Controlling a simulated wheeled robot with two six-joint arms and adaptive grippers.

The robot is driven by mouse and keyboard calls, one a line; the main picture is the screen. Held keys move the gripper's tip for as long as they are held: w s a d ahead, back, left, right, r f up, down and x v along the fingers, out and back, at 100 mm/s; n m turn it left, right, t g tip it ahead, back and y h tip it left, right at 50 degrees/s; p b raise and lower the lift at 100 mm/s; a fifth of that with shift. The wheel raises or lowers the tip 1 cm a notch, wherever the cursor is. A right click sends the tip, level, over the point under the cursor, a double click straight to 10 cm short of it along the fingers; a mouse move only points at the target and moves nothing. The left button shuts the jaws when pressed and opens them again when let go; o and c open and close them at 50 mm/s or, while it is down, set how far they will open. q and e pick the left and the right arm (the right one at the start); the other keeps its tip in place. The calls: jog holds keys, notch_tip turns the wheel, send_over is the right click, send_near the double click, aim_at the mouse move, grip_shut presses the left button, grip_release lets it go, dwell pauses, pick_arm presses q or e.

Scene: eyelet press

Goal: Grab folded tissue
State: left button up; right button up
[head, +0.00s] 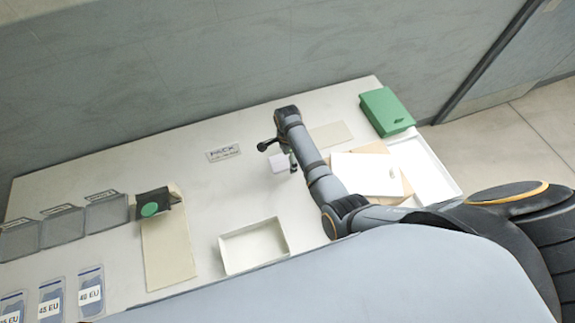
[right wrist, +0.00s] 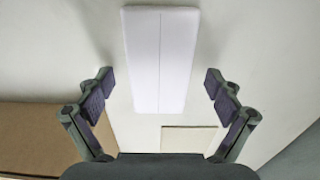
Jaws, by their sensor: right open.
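The folded tissue (right wrist: 160,50) is a white oblong with a line along its middle. In the right wrist view it lies at the top centre, its lower end reaching between the fingers. My right gripper (right wrist: 159,80) is open, with one finger on each side of the tissue and a gap to both. In the head view the tissue (head: 280,165) is a small white shape by my right gripper (head: 279,151), partly hidden by it. Whether the fingers touch the table cannot be told. My left gripper is not in view.
A green box (head: 386,112) stands at the far right, near a white tray (head: 440,172) and white sheets (head: 365,175). An open shallow box (head: 254,246) sits at the front. A PACK label (head: 222,153) lies left of the gripper, with clear table around it.

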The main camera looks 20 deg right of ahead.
jog(key=shift+r, duration=0.1)
jog(key=c, duration=0.9)
jog(key=shift+s, duration=0.1)
jog(key=shift+r+p, duration=0.1)
jog(key=shift+p, duration=0.2)
